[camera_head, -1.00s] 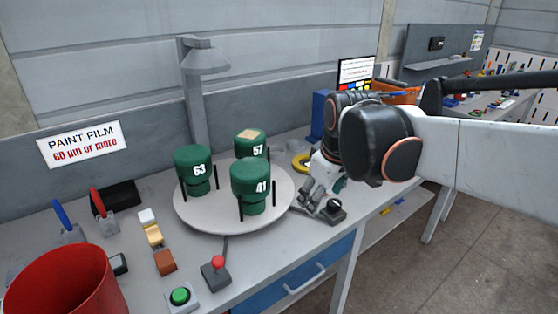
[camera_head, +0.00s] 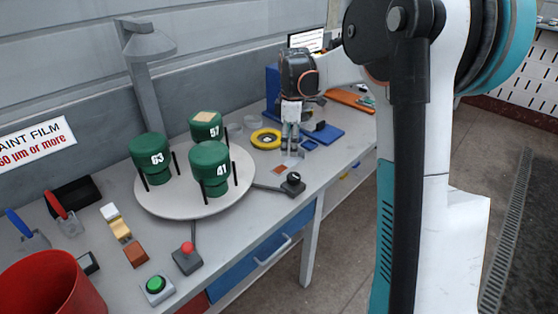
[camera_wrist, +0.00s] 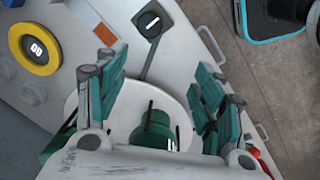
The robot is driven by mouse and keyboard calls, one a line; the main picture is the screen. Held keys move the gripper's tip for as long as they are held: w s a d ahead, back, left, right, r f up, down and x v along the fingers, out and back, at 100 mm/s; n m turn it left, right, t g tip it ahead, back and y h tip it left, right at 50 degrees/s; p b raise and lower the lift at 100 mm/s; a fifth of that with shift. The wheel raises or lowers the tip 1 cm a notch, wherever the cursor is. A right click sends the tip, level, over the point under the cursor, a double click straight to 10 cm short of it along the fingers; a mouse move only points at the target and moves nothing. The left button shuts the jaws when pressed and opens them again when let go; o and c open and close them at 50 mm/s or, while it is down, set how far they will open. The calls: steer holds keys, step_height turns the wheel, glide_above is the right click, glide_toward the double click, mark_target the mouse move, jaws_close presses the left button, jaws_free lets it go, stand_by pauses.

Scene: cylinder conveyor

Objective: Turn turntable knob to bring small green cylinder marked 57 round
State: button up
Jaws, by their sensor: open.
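The round turntable (camera_head: 160,208) carries three dark green cylinders between black posts. Cylinder 57 (camera_head: 206,127), with a tan patch on top, stands at the back. Cylinder 63 (camera_head: 150,160) is at the left and cylinder 41 (camera_head: 210,168) at the front right. The black knob (camera_head: 292,182) sits on a grey base right of the turntable. It shows a white line in the wrist view (camera_wrist: 150,22). My gripper (camera_head: 291,150) is open and empty, pointing down behind and above the knob, apart from it. One green cylinder (camera_wrist: 155,132) shows between the fingers (camera_wrist: 158,95) in the wrist view; its number is unreadable.
A yellow ring (camera_head: 266,139) and a blue tray (camera_head: 326,133) lie near my gripper. A red-button box (camera_head: 187,257), green-button box (camera_head: 157,287) and red bin (camera_head: 50,285) stand in front. A lamp post (camera_head: 146,95) rises behind the turntable.

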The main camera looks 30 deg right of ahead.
mark_target(294, 176)
steer(key=shift+n+g, duration=0.4)
steer(key=shift+n, duration=0.3)
steer(key=w+d+f+b, duration=0.1)
steer(key=f, duration=0.4)
steer(key=d+f+b, duration=0.1)
steer(key=f, duration=0.5)
steer(key=w+d+f+b, duration=0.1)
steer(key=f, duration=0.4)
steer(key=shift+w+d+f, duration=0.1)
steer(key=shift+w+f, duration=0.2)
steer(key=shift+f, duration=0.05)
steer(key=c, duration=1.1)
